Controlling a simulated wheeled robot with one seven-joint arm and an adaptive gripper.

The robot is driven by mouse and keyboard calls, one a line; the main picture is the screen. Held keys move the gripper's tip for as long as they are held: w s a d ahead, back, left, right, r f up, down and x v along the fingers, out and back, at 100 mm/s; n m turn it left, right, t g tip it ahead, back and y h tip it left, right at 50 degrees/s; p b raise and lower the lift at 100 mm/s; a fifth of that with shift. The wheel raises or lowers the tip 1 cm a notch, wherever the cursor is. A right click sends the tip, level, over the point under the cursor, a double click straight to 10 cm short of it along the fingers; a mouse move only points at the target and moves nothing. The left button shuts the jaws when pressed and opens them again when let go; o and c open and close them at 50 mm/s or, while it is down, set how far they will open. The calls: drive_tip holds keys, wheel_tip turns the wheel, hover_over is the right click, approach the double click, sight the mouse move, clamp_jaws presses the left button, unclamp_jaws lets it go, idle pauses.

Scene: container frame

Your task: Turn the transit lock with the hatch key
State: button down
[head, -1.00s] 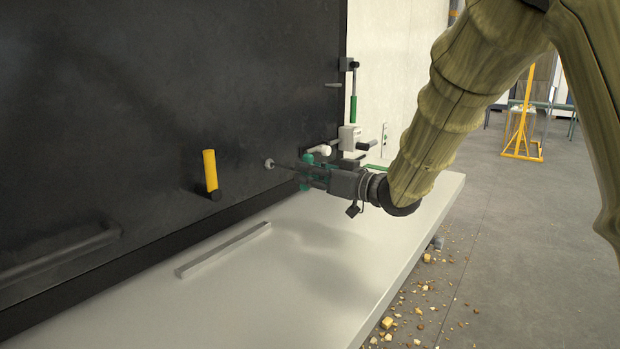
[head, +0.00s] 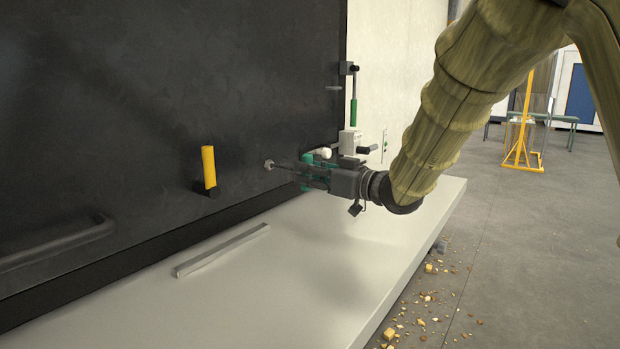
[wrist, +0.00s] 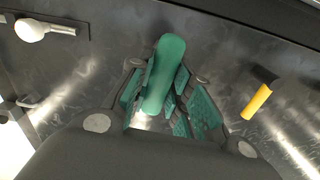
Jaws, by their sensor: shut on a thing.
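My gripper (head: 310,175) is shut on the green handle of the hatch key, which shows between the finger pads in the wrist view (wrist: 163,75). A thin dark shaft (head: 284,168) runs left from my fingers to a small round fitting (head: 268,164) on the dark panel, which looks like the transit lock. The shaft's tip meets the fitting in the picture; how deep it sits, I cannot tell. The fingers hide part of the key.
A yellow handle (head: 209,167) sticks out left of the fitting. A white knob (head: 322,153), a white box (head: 349,140) and a green-gripped rod (head: 353,112) are close behind my gripper. A metal bar (head: 222,250) lies on the pale ledge (head: 320,270).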

drive_tip(key=shift+n+b, duration=1.9)
drive_tip(key=shift+b, duration=4.8)
drive_tip(key=shift+s, duration=0.1)
drive_tip(key=shift+d+f+b, duration=0.1)
drive_tip(key=shift+b, duration=0.35)
drive_tip(key=shift+b+v, duration=1.9)
drive_tip(key=shift+b, duration=0.4)
